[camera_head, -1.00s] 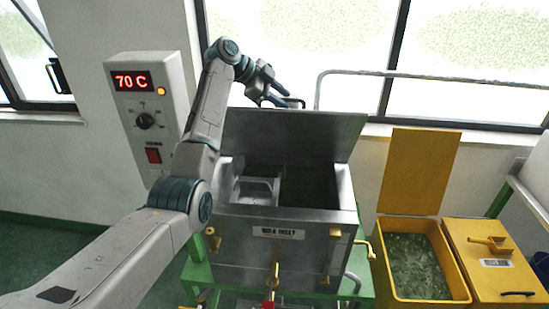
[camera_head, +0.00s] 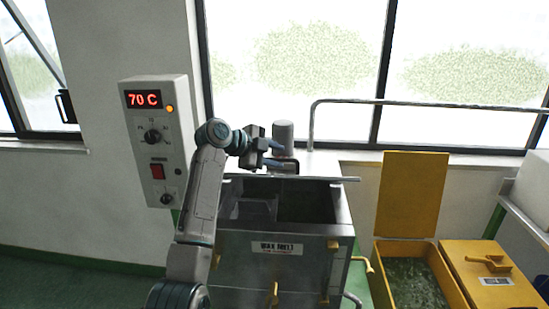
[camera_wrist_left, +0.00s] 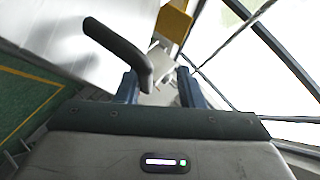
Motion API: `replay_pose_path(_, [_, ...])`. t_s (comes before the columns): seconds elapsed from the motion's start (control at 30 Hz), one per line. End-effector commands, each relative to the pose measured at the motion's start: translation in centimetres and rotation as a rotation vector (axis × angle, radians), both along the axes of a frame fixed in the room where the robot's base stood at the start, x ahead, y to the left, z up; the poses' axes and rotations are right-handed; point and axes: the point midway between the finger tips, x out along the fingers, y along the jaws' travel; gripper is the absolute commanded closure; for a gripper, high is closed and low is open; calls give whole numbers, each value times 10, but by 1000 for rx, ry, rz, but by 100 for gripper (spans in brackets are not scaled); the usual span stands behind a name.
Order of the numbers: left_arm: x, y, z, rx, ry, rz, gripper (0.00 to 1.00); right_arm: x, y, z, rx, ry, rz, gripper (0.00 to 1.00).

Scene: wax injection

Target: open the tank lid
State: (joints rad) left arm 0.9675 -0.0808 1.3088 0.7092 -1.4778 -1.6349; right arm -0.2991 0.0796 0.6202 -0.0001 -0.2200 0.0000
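The metal wax tank (camera_head: 290,236) stands open, with its dark inside showing. Its lid (camera_head: 325,180) is swung up at the back and looks like a thin strip, seen nearly edge-on. My left gripper (camera_head: 275,154) is behind and above the tank at the lid's dark handle (camera_head: 289,167). In the left wrist view the curved handle (camera_wrist_left: 118,45) reaches down to between the two blue fingers (camera_wrist_left: 160,88). The fingers stand apart, with a gap beside the handle; I cannot tell whether one touches it. My right gripper is out of view.
A control box (camera_head: 157,140) reading 70 C hangs on the wall at the left. A grey cylinder (camera_head: 283,136) stands behind the lid. A metal rail (camera_head: 420,102) runs along the window. An open yellow bin (camera_head: 410,285) and a closed one (camera_head: 495,270) are at the right.

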Motion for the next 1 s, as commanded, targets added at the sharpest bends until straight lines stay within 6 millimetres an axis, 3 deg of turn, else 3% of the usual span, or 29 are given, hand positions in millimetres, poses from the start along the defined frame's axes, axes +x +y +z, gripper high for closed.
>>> replay_pose_path(0.27, [-1,2,3,0,-3,2,67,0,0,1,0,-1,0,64])
replay_pose_path(1.0, [-28,39,29,0,-4,1,67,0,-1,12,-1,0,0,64])
